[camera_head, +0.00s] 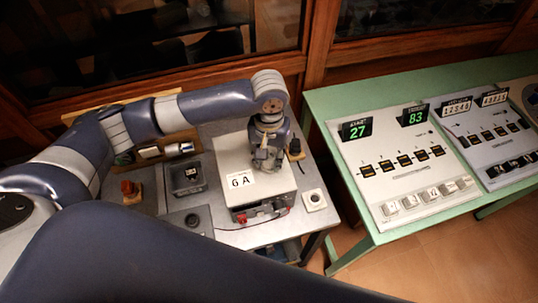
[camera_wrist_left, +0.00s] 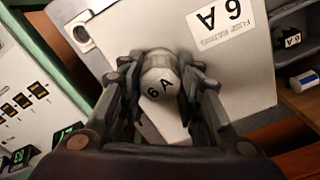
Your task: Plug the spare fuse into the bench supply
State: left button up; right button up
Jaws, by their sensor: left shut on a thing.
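The bench supply (camera_head: 268,190) is a pale box with a "6 A" label on its top; its top also fills much of the left wrist view (camera_wrist_left: 245,75). My left gripper (camera_head: 266,162) is over the back right part of that top. In the left wrist view my left gripper (camera_wrist_left: 160,72) is shut on a pale fuse (camera_wrist_left: 158,82) marked "6A". The fuse's far end and the socket are hidden, so I cannot tell whether it touches the supply. My right gripper is not in view.
A rack (camera_head: 152,150) with small cylinders stands left of the supply. A dark square device (camera_head: 187,176), an orange-red knob (camera_head: 129,188) and red and black terminals with a cable (camera_head: 262,211) are nearby. A green table (camera_head: 318,100) with display panels (camera_head: 405,180) stands right.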

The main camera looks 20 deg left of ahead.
pick_arm(q)
jog(key=shift+f, duration=0.2)
jog(key=o, duration=1.6)
jog(key=shift+c, duration=0.2)
jog(key=shift+r, duration=0.1)
notch_tip(320, 180, up, 4)
jog(key=p, duration=0.6)
jog(key=shift+r, duration=1.4)
